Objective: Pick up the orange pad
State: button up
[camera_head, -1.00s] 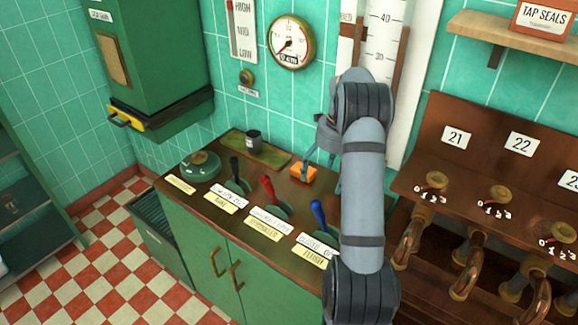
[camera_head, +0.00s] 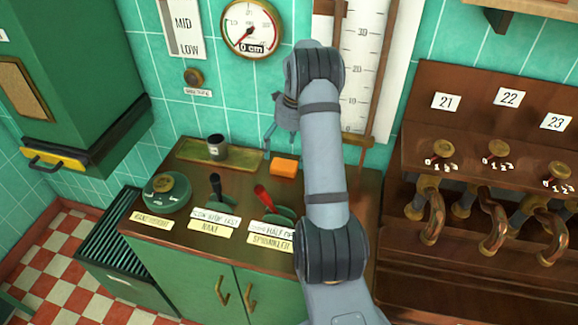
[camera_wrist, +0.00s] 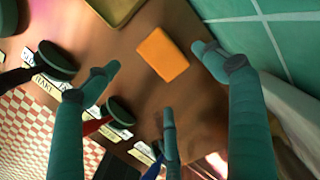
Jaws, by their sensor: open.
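The orange pad (camera_head: 283,167) lies flat on the brown counter top (camera_head: 200,178), near its back edge. It also shows whole in the wrist view (camera_wrist: 162,54), at the upper middle. Nothing is held, and the pad looks untouched.
A black lever (camera_head: 215,187) and red lever (camera_head: 265,197) stand in front. A gauge (camera_head: 251,28) and tall scale (camera_head: 360,70) are on the wall behind. Taps (camera_head: 437,150) stand right.

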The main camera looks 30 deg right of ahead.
aim_at(284, 167)
jog(key=shift+w+a+f, duration=0.15)
jog(key=shift+a+f, duration=0.05)
jog(key=shift+f, duration=0.55)
jog(key=f, duration=0.1)
jog(key=f+p, duration=0.1)
jog(key=f, duration=0.1)
jog(key=f+p, duration=0.1)
jog(key=shift+w+a+f, duration=0.15)
jog(key=shift+a+f, duration=0.05)
jog(key=shift+a, duration=0.05)
jog(key=shift+f, duration=0.25)
jog(key=shift+f+b, duration=0.25)
jog(key=shift+b, duration=0.05)
jog(key=shift+c, duration=0.7)
jog(key=c, duration=0.9)
